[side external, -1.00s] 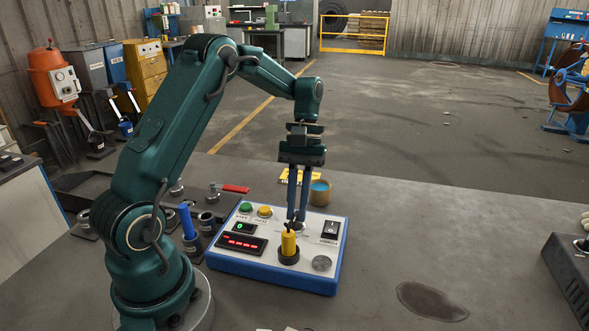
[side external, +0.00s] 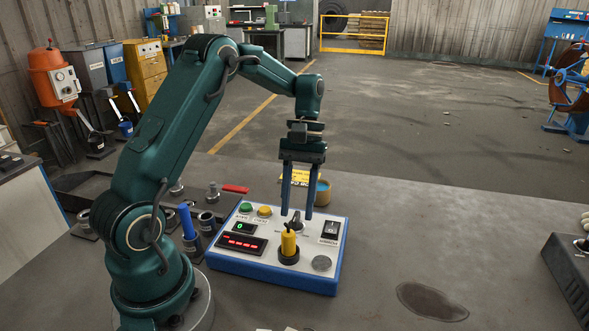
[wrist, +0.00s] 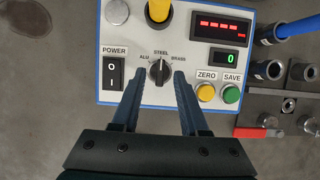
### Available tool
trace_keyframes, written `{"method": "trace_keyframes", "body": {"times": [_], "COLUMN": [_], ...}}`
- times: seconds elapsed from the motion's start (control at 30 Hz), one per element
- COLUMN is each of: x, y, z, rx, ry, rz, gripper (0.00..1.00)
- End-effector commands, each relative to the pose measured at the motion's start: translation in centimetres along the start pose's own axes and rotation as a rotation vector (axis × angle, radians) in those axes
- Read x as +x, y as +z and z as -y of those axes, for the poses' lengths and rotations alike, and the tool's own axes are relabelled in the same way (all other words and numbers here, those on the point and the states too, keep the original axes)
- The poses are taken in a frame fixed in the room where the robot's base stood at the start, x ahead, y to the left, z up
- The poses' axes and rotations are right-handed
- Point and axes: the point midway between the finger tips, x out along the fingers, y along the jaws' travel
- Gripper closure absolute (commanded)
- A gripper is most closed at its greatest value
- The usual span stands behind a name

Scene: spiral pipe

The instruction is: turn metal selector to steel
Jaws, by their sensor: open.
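The metal selector, a small dark knob (wrist: 159,73), sits on the control panel (side external: 215,258) among the labels ALU, STEEL and BRASS. In the wrist view its light mark appears to point up at the STEEL label (wrist: 161,52). My gripper (side external: 296,216) is open above the panel, pointing down. In the wrist view the fingertips of my gripper (wrist: 159,74) stand on either side of the knob, with gaps between. In the side view the knob (side external: 296,226) is partly hidden behind the yellow handle.
The yellow handle (side external: 288,243) stands up close in front of the knob. The power switch (wrist: 114,74) and the ZERO (wrist: 206,92) and SAVE (wrist: 231,94) buttons flank it. The table to the right is mostly clear.

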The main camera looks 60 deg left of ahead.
Motion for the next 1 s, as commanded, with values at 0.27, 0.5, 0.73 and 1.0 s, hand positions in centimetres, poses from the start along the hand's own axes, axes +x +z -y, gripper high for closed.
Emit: {"method": "trace_keyframes", "body": {"times": [0.27, 0.5, 0.73, 1.0], "x": [-3.0, -4.5, -4.7, -5.8], "y": [-0.1, 0.0, 0.0, 0.7], "z": [0.0, 0.0, 0.0, -0.7], "rx": [0.000, 0.000, -0.001, 0.031], "ry": [0.001, 0.000, 0.000, 0.003], "rz": [-0.003, -0.002, -0.001, -0.043], "gripper": [0.56, 0.56, 0.56, 0.56]}}
